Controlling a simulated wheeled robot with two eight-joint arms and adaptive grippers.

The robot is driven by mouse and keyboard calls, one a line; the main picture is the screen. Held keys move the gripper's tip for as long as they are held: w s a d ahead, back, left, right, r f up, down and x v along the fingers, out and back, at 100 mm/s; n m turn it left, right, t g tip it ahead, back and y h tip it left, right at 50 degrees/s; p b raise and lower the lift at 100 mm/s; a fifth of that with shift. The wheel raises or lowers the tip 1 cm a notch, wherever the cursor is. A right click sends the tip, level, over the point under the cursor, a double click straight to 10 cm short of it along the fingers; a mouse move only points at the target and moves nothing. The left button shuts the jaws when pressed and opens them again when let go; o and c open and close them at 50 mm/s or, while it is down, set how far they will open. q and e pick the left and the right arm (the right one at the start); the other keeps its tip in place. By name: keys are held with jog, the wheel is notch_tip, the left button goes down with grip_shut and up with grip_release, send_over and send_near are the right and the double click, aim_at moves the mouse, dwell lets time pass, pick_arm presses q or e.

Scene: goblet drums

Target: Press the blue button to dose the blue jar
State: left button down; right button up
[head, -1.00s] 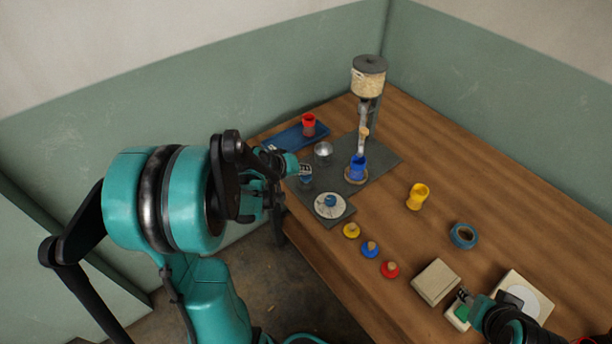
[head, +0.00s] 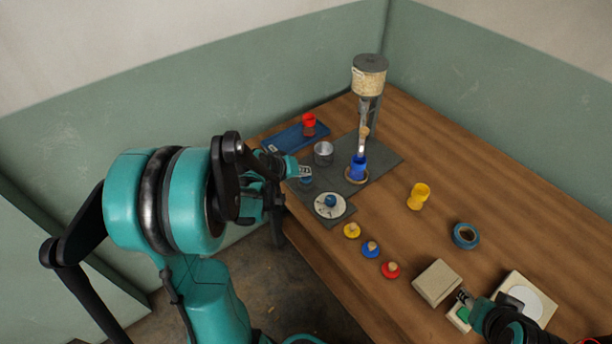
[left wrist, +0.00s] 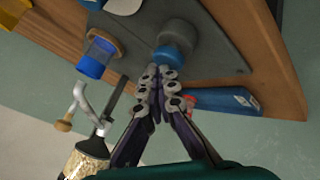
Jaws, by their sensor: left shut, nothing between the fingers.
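The blue jar (head: 358,167) stands upright on a round tan base under the spout of the dispenser (head: 369,80). It also shows in the left wrist view (left wrist: 92,66). A whitish streak shows between spout and jar. My left gripper (head: 305,171) is shut and empty, with its tips at the blue button (head: 306,181), which the fingers partly hide. In the left wrist view the tips overlap the blue cap (left wrist: 168,55); I cannot tell whether it is pressed. My right gripper (head: 463,297) is at the lower right, by a small box with a green part.
A metal cup (head: 323,153) stands close to the left gripper. A blue tray (head: 285,139) with a red cup (head: 309,121) lies behind. A white dial (head: 331,206) is in front. A yellow cup (head: 418,197), blue tape roll (head: 465,235) and several colored knobbed pieces stand nearer the right.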

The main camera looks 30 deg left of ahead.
aim_at(304, 178)
pick_arm(q)
jog(key=shift+f+b, duration=0.4)
jog(key=shift+f, duration=0.1)
jog(key=shift+r, duration=0.1)
dwell(0.5)
jog(key=shift+r+p, duration=1.2)
jog(key=shift+r, duration=0.15)
notch_tip(304, 178, up, 5)
jog(key=p, duration=0.4)
jog(key=shift+r, duration=0.1)
